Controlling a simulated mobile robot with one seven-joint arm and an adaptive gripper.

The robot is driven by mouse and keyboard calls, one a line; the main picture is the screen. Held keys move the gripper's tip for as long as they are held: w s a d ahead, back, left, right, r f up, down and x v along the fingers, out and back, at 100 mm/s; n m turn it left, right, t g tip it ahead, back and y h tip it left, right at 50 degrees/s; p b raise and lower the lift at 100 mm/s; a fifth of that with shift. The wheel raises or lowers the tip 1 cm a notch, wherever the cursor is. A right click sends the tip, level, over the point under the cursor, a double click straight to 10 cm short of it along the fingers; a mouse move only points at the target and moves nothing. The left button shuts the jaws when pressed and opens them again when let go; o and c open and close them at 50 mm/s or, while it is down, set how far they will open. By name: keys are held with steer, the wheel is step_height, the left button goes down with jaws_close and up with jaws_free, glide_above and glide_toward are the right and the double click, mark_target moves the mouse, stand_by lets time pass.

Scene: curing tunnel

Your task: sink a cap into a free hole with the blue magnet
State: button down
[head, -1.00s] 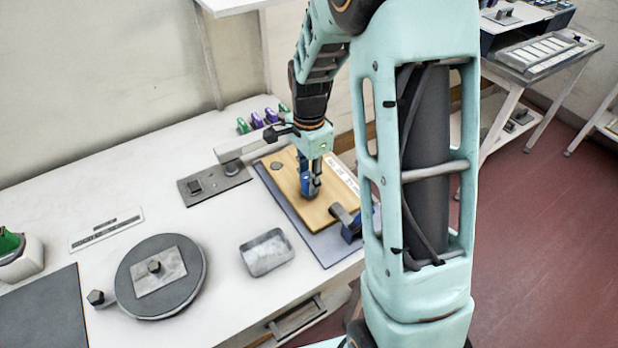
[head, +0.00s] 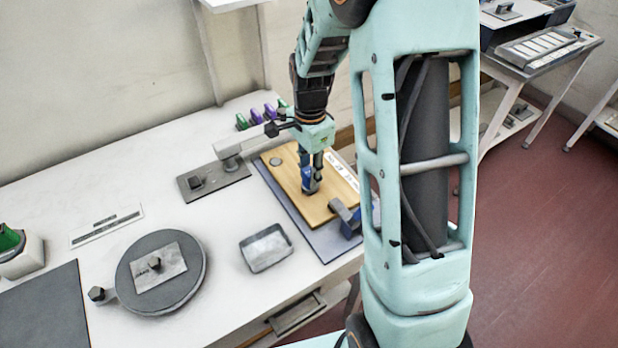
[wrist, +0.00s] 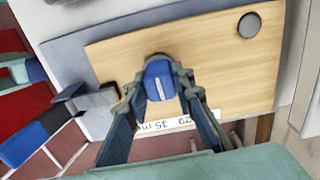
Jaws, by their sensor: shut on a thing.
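My gripper (wrist: 160,84) is shut on the blue magnet (wrist: 161,72), a blue block with a pale stripe on top. The head view shows the magnet (head: 308,181) over the middle of the wooden board (head: 317,208). I cannot tell whether it touches the board. The board also fills much of the wrist view (wrist: 215,68).
A blue-and-grey clamp (head: 345,217) sits at the board's near right edge. A metal tray (head: 266,249) lies left of the board, near the bench edge. A round dark plate (head: 190,283) stands farther left. Green and purple items (head: 256,116) stand behind.

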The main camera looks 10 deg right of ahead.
steer(key=shift+r+p, duration=2.25)
steer(key=shift+r, duration=1.2)
